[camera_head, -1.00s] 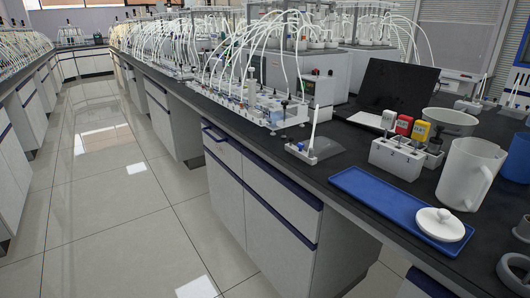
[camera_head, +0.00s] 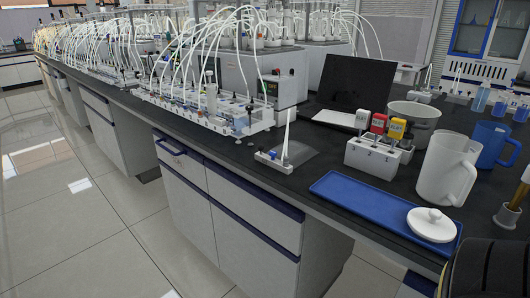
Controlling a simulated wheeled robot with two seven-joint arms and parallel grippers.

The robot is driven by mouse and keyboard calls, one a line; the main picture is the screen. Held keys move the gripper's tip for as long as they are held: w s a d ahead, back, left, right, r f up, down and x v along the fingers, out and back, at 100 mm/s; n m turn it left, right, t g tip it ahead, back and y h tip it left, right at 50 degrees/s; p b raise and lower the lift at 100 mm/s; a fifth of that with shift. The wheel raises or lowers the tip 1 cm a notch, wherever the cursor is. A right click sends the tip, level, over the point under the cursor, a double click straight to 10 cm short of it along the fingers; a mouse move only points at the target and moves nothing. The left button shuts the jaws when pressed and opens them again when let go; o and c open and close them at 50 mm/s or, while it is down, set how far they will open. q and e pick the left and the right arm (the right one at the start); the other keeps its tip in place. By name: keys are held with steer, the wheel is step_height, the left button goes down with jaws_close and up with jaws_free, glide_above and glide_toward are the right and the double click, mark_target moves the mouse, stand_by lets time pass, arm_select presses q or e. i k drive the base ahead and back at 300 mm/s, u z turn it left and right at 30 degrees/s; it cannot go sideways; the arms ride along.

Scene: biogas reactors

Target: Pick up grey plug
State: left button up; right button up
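A small light grey plug (camera_head: 362,119) stands upright at the left end of a white block holder (camera_head: 372,158) on the black bench. A red plug (camera_head: 378,123) and a yellow plug (camera_head: 396,128) stand beside it to the right, in the same holder. The lower ends of the plugs are hidden in or behind the holder.
A blue tray (camera_head: 340,192) with a white lid (camera_head: 432,224) lies in front of the holder. A laptop (camera_head: 352,85) is behind. Floor is clear at left.

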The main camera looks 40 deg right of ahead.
mark_target(286, 158)
steer(key=i, duration=0.95)
steer(key=z, duration=2.25)
